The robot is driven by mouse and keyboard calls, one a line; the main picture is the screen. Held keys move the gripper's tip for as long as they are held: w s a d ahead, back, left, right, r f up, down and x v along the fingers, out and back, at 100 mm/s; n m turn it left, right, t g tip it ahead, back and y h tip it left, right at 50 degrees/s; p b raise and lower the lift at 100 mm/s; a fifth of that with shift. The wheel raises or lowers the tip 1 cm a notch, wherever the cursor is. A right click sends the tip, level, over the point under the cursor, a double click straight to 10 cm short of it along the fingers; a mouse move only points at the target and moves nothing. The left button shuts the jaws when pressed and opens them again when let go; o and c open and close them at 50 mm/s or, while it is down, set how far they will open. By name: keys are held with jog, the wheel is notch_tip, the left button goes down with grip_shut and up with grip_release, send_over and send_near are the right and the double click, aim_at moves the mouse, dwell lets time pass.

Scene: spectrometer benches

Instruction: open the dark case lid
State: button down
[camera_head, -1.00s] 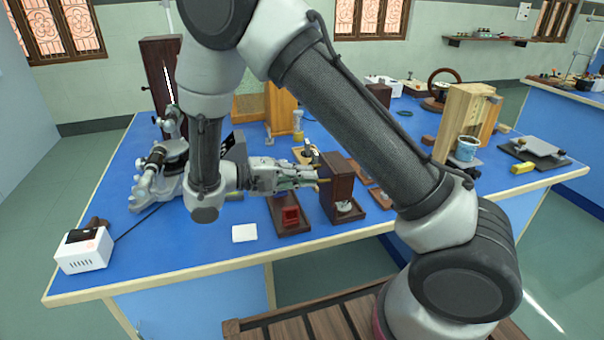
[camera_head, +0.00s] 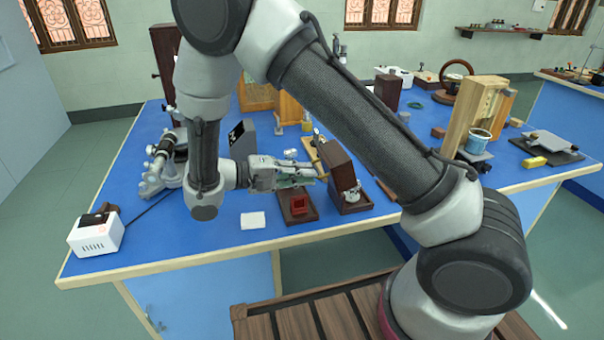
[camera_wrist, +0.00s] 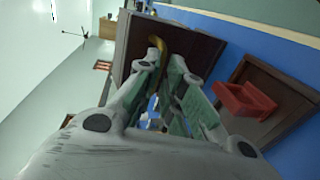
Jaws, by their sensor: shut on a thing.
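The dark brown case (camera_head: 354,206) stands near the table's front edge in the head view, with small metal pieces in its base. Its lid (camera_head: 337,163) stands up from the base and leans a little. In the wrist view the lid (camera_wrist: 186,44) is a broad dark panel ahead of the fingers. A curved brass handle (camera_wrist: 158,46) shows at the lid, between my fingertips. My gripper (camera_head: 318,174) is at the left side of the lid, shut on the handle. The exact contact is small and partly hidden by the fingers.
A dark tray (camera_head: 299,219) with a red holder (camera_head: 299,205) lies just left of the case; the wrist view shows the red holder (camera_wrist: 244,100) too. A white card (camera_head: 253,220) lies farther left. A wooden frame (camera_head: 467,118) stands to the right, beyond my arm.

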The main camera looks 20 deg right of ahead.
jog(key=shift+s+d+f, duration=0.25)
jog(key=shift+d+f, duration=0.2)
jog(key=shift+f, duration=0.15)
jog(key=c, duration=1.9)
grip_release()
jog(key=o, duration=0.5)
jog(key=shift+w+d, duration=0.1)
jog(key=shift+d, duration=0.25)
jog(key=shift+c, duration=0.2)
jog(key=shift+a, duration=0.25)
jog(key=shift+c, duration=0.6)
notch_tip(320, 180, up, 10)
jog(key=shift+w+r, duration=0.15)
